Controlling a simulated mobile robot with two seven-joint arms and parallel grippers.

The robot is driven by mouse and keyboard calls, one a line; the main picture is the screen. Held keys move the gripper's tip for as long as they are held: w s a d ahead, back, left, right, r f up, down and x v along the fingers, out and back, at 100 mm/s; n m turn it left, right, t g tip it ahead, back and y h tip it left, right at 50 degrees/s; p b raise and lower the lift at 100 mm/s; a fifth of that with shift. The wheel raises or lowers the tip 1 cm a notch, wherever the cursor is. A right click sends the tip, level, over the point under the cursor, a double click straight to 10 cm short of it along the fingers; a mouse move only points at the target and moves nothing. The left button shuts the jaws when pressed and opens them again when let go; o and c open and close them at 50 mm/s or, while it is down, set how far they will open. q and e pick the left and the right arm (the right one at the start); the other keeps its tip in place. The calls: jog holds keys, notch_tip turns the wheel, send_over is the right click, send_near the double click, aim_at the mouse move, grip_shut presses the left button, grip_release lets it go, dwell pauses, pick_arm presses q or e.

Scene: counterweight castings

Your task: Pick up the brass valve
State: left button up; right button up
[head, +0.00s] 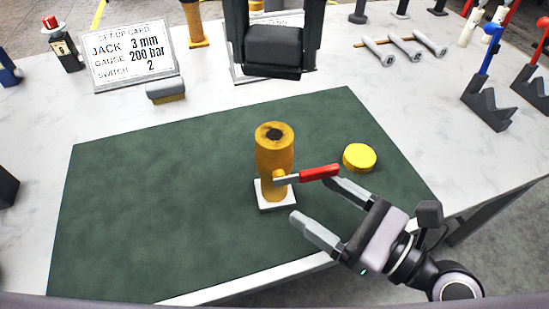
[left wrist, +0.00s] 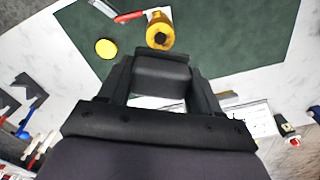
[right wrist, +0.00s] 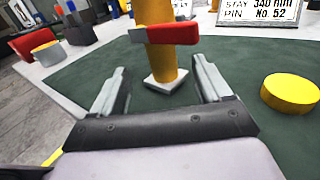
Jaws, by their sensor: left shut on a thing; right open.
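The brass valve (head: 274,160) stands upright on a small white square base (head: 284,201) on the green mat. Its red lever (head: 320,172) points right. The valve also shows in the left wrist view (left wrist: 160,32) and the right wrist view (right wrist: 158,62). My right gripper (head: 331,208) is open and empty to the valve's lower right, apart from it. In the right wrist view the valve stands ahead, between the directions of the two fingers. My left gripper (head: 274,68), beyond the valve, is shut on a dark grey block (head: 274,42), which also shows in the left wrist view (left wrist: 160,78).
A yellow disc (head: 359,157) lies right of the valve. The green mat (head: 140,210) is clear at left. Dark stands (head: 488,103) are at right.

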aim_at(275, 173)
jog(key=x, duration=0.9)
jog(key=shift+w+a+f+p, duration=0.15)
jog(key=shift+f+p, duration=0.1)
jog(key=shift+p, duration=0.1)
jog(key=shift+c, duration=0.2)
grip_shut()
jog(key=shift+r, duration=0.15)
